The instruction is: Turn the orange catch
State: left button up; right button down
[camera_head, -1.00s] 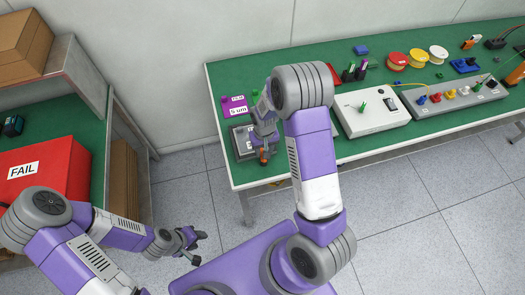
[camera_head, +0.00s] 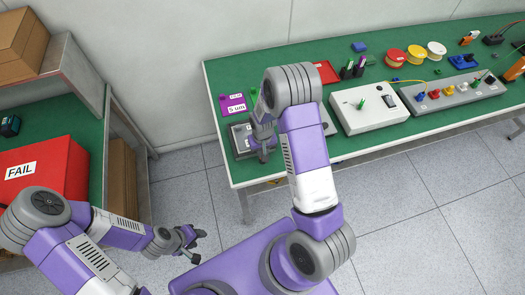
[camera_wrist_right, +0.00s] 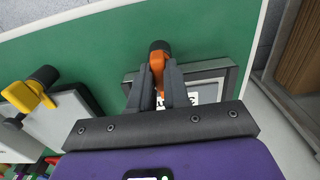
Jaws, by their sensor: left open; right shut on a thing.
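The orange catch (camera_wrist_right: 157,64) has a dark round knob and shows in the right wrist view, at the edge of a grey framed fixture (camera_wrist_right: 229,75). My right gripper (camera_wrist_right: 159,74) is shut on the catch, with one finger on either side. In the head view my right gripper (camera_head: 263,152) is low over the fixture (camera_head: 240,139) at the left end of the green bench, and the catch is hidden there. My left gripper (camera_head: 193,240) is open and empty, over the floor away from the bench.
The right wrist view shows a yellow lever (camera_wrist_right: 27,97) with a dark knob to the left. In the head view a purple label card (camera_head: 234,104) lies behind the fixture, and a white box (camera_head: 368,112) stands to the right. A red FAIL bin (camera_head: 45,172) is on the left shelf.

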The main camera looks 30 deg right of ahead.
jog(key=shift+m, duration=0.4)
jog(key=m, duration=0.3)
jog(key=shift+b, duration=0.35)
jog(key=m, duration=0.3)
jog(key=shift+m, duration=0.3)
jog(key=m+p, duration=0.1)
jog(key=m, duration=0.3)
jog(key=shift+m+p, duration=0.7)
jog(key=shift+m, duration=1.6)
jog(key=c, duration=1.1)
grip_release()
jog(key=shift+r, duration=0.1)
